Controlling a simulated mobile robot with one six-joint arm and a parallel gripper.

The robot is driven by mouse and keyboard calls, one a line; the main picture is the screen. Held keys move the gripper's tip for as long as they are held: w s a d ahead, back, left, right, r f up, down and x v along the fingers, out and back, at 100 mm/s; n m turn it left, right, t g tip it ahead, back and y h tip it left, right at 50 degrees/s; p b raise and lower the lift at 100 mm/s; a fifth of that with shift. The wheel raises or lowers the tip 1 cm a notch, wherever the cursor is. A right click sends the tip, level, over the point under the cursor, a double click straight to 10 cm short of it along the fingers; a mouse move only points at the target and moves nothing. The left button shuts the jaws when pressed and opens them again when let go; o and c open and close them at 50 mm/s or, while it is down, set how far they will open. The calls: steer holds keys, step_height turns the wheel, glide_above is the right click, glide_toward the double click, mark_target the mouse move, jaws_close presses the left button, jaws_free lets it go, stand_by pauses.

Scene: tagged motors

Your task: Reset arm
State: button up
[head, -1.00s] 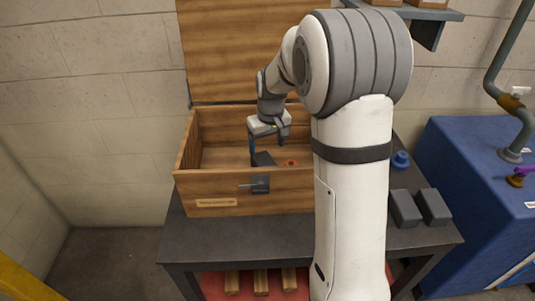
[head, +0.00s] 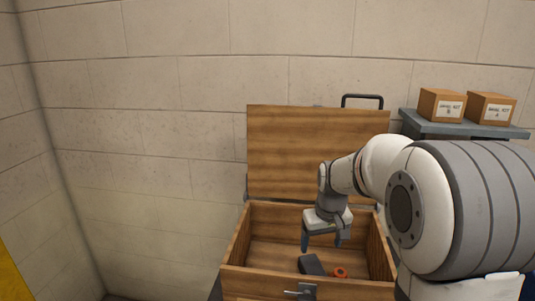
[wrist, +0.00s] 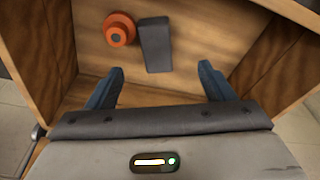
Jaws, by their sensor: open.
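My gripper (head: 321,238) hangs over the open wooden box (head: 235,262) in the head view, with its fingers pointing down. In the wrist view the two blue fingers of my gripper (wrist: 160,82) stand wide apart with nothing between them. A dark grey block (head: 312,265) lies on the box floor, below and apart from the fingers; it also shows in the wrist view (wrist: 155,45). Beside it sits an orange round part (head: 340,273) with a dark centre, which also shows in the wrist view (wrist: 119,30).
The box lid (head: 310,150) stands raised behind my arm. A metal latch (head: 300,291) is on the box front. Two labelled cartons (head: 441,104) (head: 491,107) stand on a grey shelf (head: 425,126) at the right. A pale block wall (head: 160,120) lies behind.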

steer(key=s+r+m+p, duration=0.1)
steer(key=s+r+p, duration=0.2)
steer(key=s, duration=0.8)
steer(key=s+a+r+m+p, duration=0.1)
steer(key=s+r+p, duration=0.2)
steer(key=s, duration=0.9)
step_height(320, 180, up, 3)
steer(key=shift+f+t, duration=0.1)
steer(key=shift+t, duration=0.3)
steer(key=shift+a, duration=0.1)
